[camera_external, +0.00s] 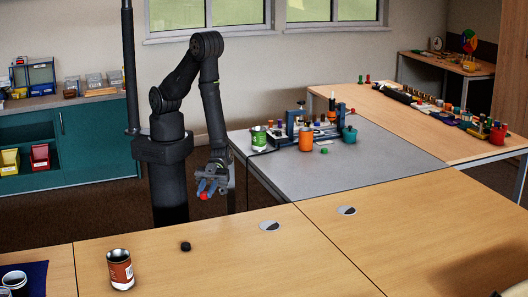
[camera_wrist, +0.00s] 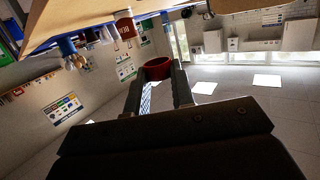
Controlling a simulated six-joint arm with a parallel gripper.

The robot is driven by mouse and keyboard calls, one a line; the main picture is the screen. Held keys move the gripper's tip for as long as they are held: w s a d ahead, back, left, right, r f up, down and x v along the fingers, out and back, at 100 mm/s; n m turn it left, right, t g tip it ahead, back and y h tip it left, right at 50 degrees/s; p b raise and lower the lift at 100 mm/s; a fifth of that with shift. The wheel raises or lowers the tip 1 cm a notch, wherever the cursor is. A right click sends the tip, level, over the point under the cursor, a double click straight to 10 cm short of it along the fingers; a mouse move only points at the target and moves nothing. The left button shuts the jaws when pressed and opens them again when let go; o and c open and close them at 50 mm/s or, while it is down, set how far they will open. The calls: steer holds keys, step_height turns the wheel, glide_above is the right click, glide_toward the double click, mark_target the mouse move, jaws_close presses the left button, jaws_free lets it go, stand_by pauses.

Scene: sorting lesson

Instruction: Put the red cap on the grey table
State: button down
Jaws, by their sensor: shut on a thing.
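My gripper (camera_external: 208,186) hangs at the left of the grey table (camera_external: 375,155), past that table's left edge and behind the wooden table. It is shut on the red cap (camera_external: 204,195), partly hidden by the fingers in the external view. In the wrist view the red cap (camera_wrist: 158,62) shows as a round red piece between the two fingertips (camera_wrist: 158,76). The grey table's front and middle surface is bare.
On the grey table stand a green can (camera_external: 259,138), an orange jar (camera_external: 306,139), a teal pot (camera_external: 349,134), a small green cap (camera_external: 324,151) and a blue device (camera_external: 292,122). A brown can (camera_external: 120,270) and a black cap (camera_external: 185,246) are on the wooden table (camera_external: 235,270).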

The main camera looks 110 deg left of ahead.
glide_above(237, 221)
step_height(237, 221, down, 6)
steer(key=shift+f, duration=1.8)
steer(key=shift+s, duration=0.1)
steer(key=shift+f, duration=0.2)
steer(key=c, duration=1.2)
jaws_free()
steer(key=shift+c, duration=0.2)
steer(key=v, duration=1.6)
steer(key=shift+a, duration=0.4)
steer(key=shift+o, duration=0.9)
steer(key=shift+a+r, duration=0.25)
steer(key=shift+a, duration=0.1)
